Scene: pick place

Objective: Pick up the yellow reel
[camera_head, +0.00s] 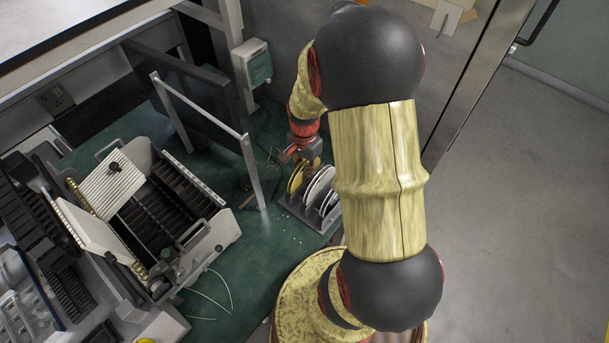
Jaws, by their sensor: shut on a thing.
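The yellow reel (296,178) stands on edge at the left end of a grey reel rack on the green work surface. White reels (319,186) stand in the rack just to its right. My gripper (288,157) is above the rack, at the top of the yellow reel. It is shut on the reel's upper rim. The fingertips are small and partly hidden in this view. I cannot tell whether the reel is clear of the rack.
A metal frame post (252,170) stands close left of the rack. Further left is an open machine with black slots (160,215). A dark panel (180,95) stands behind. Thin white wires (222,290) lie on the green surface (255,255).

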